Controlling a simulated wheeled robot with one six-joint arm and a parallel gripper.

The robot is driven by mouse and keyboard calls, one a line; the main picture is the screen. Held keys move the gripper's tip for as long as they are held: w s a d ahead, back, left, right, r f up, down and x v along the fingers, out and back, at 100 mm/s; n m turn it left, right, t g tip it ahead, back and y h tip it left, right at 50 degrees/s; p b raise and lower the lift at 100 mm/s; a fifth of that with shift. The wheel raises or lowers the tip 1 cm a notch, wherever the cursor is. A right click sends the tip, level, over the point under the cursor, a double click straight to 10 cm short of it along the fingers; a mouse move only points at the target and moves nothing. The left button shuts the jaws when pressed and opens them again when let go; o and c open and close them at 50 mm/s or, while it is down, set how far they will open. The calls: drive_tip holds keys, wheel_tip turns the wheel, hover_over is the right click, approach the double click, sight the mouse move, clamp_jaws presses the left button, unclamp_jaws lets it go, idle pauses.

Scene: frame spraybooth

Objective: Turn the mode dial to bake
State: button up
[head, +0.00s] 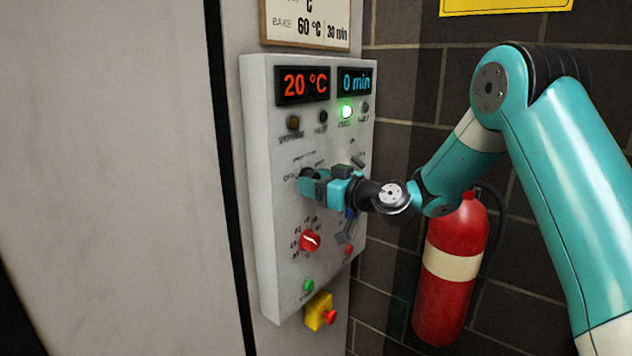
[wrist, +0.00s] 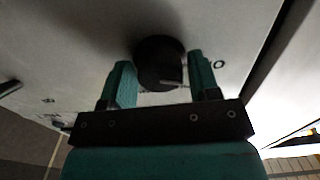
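The grey-white control panel (head: 262,215) hangs on the wall, with displays reading 20 °C and 0 min. In the wrist view a round black dial (wrist: 155,50) with a pale pointer mark sits on the panel. My gripper (head: 308,184) is at the panel's middle and hides most of this dial and its labels in the head view. In the wrist view its two teal fingers (wrist: 162,74) are spread, one on each side of the dial. I cannot tell whether they touch it. The dial's labels are too blurred or covered to read.
Below are a red knob (head: 310,241), a green button (head: 308,286) and a yellow box with a red button (head: 319,312). A green lamp (head: 346,112) is lit under the displays. A red fire extinguisher (head: 449,305) stands right, below my arm. A notice (head: 305,22) hangs above.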

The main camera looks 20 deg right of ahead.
drive_tip(key=c, duration=0.5)
drive_tip(key=shift+m, duration=0.3)
drive_tip(key=shift+m+p, duration=2.5)
drive_tip(key=shift+m, duration=10.6)
drive_tip(key=shift+f, duration=0.1)
